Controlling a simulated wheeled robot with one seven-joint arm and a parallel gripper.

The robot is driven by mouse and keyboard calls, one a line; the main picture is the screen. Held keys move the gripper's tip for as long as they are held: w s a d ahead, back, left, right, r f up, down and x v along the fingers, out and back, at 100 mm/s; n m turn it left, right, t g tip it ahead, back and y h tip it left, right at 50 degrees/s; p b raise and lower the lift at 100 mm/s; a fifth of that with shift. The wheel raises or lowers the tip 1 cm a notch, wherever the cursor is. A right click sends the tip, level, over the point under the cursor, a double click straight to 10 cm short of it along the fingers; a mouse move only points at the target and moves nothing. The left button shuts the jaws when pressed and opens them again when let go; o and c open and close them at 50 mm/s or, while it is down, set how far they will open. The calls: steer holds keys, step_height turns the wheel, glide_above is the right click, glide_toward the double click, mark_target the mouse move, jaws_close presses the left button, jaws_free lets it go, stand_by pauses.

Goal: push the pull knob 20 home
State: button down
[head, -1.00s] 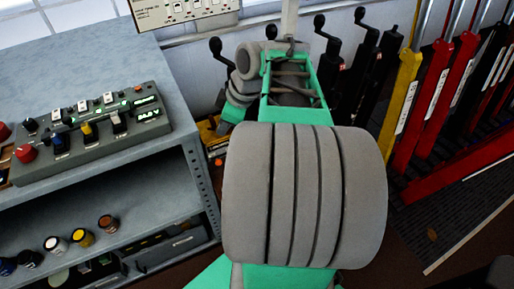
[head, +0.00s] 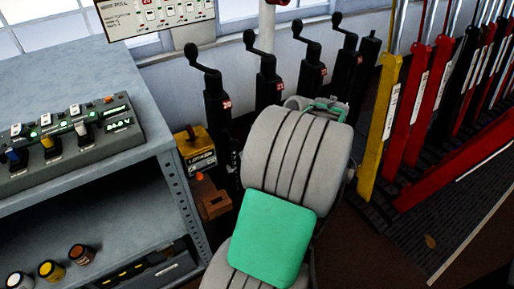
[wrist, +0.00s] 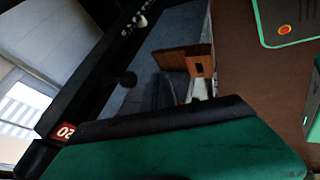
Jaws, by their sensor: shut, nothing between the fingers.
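A red plate marked 20 (wrist: 66,132) sits on a black post at the lower left of the wrist view. In the head view several black posts with cranked handles stand along the wall, each with a small red number plate; the leftmost post (head: 217,115) stands clear of my arm. The pull knob itself I cannot make out. My grey and green arm reaches toward the posts on the right. My gripper's fingers do not show; the arm hides that end in the head view.
A grey metal shelf unit (head: 140,165) with a control box (head: 75,145) stands at the left. A yellow box (head: 195,150) and a brown block (head: 212,198) lie beside it. Yellow (head: 380,130) and red (head: 412,110) levers stand close together at the right.

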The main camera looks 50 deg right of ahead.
mark_target(236, 141)
steer(key=w, duration=0.1)
steer(key=w+d, duration=0.1)
steer(key=w, duration=0.1)
steer(key=shift+w+d+r, duration=0.1)
steer(key=shift+w+r, duration=0.1)
steer(key=w, duration=0.2)
steer(key=shift+w+d+f+b, duration=0.15)
steer(key=shift+w+d+b, duration=0.15)
steer(key=shift+d+b, duration=0.1)
steer(key=shift+r, duration=0.2)
